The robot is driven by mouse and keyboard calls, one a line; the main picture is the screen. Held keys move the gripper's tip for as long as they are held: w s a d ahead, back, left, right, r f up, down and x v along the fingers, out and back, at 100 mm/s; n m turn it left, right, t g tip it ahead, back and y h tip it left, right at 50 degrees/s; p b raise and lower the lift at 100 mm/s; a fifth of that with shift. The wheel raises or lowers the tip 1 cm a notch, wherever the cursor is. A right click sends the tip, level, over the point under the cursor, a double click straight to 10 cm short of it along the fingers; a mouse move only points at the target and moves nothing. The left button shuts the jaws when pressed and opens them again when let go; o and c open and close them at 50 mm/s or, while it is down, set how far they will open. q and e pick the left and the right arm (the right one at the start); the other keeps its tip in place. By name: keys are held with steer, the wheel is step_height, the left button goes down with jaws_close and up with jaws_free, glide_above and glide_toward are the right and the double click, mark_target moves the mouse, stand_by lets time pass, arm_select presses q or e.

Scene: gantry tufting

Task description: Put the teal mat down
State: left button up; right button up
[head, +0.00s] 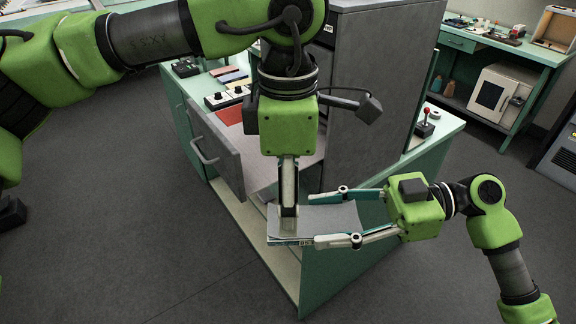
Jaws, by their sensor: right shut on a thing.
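A thin, flat slab, which I take to be the teal mat (322,220), shows a grey upper face and a narrow teal front edge with small lettering. It is near the front corner of the teal-sided bench. My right gripper (335,217) reaches in from the right, with one finger along its far side and one along its near side, and is shut on it. My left gripper (289,212) points straight down at its left part. Its fingers look close together, but their grip is unclear. I cannot tell whether the slab touches the bench.
A grey door with a handle (205,155) stands open at the left. Floor is clear at lower left.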

arm_select(q)
steer(key=shift+f, duration=2.6)
steer(key=c, duration=1.2)
arm_select(e)
steer(key=o, duration=1.1)
steer(key=shift+o, duration=0.2)
steer(key=shift+d, duration=0.1)
